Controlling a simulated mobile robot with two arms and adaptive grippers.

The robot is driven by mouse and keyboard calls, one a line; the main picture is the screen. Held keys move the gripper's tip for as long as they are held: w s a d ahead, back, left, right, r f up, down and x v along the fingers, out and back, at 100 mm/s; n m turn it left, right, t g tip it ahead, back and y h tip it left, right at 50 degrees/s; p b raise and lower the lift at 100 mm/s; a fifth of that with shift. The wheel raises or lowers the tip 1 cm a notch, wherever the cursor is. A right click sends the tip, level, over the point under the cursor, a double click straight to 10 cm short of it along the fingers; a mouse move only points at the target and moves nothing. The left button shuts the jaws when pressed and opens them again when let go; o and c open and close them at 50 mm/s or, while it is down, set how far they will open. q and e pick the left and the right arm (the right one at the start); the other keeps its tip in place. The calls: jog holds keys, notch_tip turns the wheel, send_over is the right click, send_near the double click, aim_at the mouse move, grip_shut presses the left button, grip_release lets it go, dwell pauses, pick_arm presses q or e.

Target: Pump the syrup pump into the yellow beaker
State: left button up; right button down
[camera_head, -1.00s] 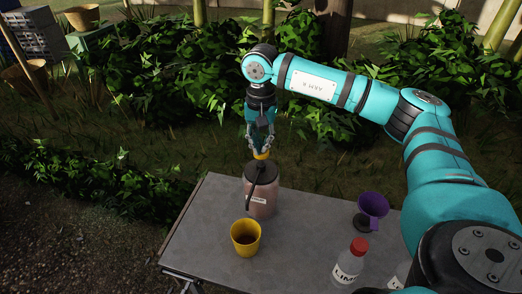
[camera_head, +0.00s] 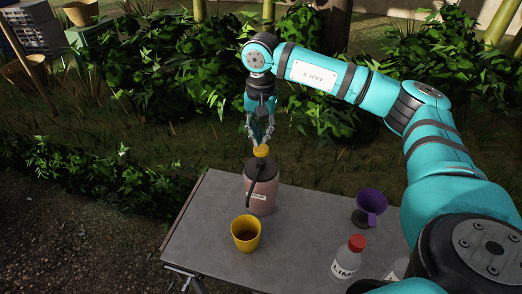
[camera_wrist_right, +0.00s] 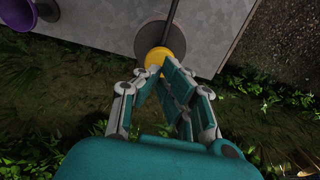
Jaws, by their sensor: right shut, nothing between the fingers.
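The syrup pump bottle (camera_head: 259,198) stands upright on the grey table, with reddish-brown contents, a dark lid, a dark spout toward the beaker and a yellow pump head (camera_head: 261,151). The yellow beaker (camera_head: 245,244) stands upright in front of it, with something dark brown inside. My right gripper (camera_head: 260,141) points down, shut and empty, its fingertips just above the yellow head. The right wrist view shows the fingertips (camera_wrist_right: 158,75) close over the yellow head (camera_wrist_right: 160,58); I cannot tell if they touch. My left gripper is not in view.
On the table (camera_head: 210,235), a purple funnel (camera_head: 371,201) on a dark stand and a red-capped bottle (camera_head: 347,257) stand right of the beaker. Another bottle is partly hidden by my arm. Bushes line the far side; the table's left edge is clear.

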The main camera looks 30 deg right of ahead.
aim_at(261, 148)
jog(key=shift+r+p, duration=1.55)
jog(key=shift+r, duration=1)
jog(key=shift+f, duration=0.1)
